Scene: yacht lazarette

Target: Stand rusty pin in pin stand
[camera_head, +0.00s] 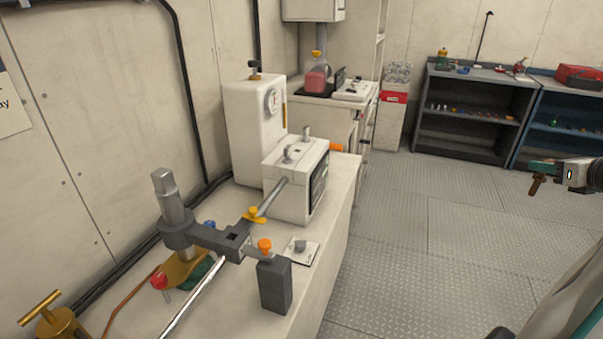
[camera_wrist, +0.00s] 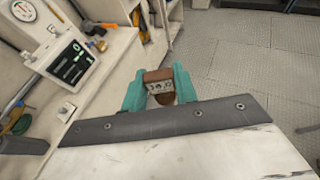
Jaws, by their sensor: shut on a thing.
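The rusty pin (camera_head: 536,185) is brown and hangs from my gripper (camera_head: 545,168) at the right edge of the head view, in the air over the floor. No clearly labelled pin stand shows. A grey post fixture (camera_head: 176,225) with an arm and a square hole stands on the bench at left, well away from my gripper. I cannot tell whether it is the pin stand.
The bench (camera_head: 335,215) holds a dark block (camera_head: 275,285) with an orange knob, a white plate (camera_head: 300,250) with a small grey piece, a white meter box (camera_head: 297,180) and a brass T-handle (camera_head: 45,315). Shelves (camera_head: 470,110) stand at the back. The metal floor (camera_head: 430,240) is clear.

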